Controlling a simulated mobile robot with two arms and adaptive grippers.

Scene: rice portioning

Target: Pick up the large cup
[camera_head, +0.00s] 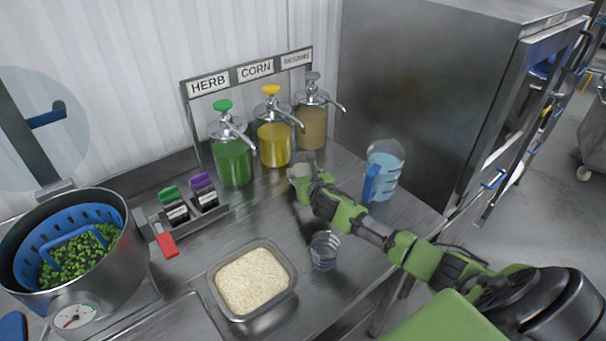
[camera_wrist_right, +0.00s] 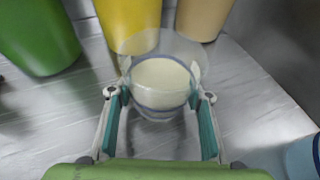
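A clear cup (camera_head: 299,169) stands on the steel counter in front of the dispensers, partly hidden by my right gripper. In the right wrist view the clear cup (camera_wrist_right: 160,85) is upright with a pale round area inside; I cannot tell if that is contents. My right gripper (camera_head: 306,183) reaches it from the front right. In the wrist view its two teal-padded fingers (camera_wrist_right: 160,95) are apart, one on each side of the cup's lower part, with narrow gaps showing. A smaller clear cup (camera_head: 324,251) stands nearer the front. My left gripper is not in view.
Green (camera_head: 231,160), yellow (camera_head: 273,143) and tan (camera_head: 311,125) pump dispensers stand behind the cup. A blue-handled jug (camera_head: 388,175) stands to its right. A rice pan (camera_head: 292,287) and a pot with peas (camera_head: 118,262) are at front and left. A steel cabinet (camera_head: 420,80) bounds the right.

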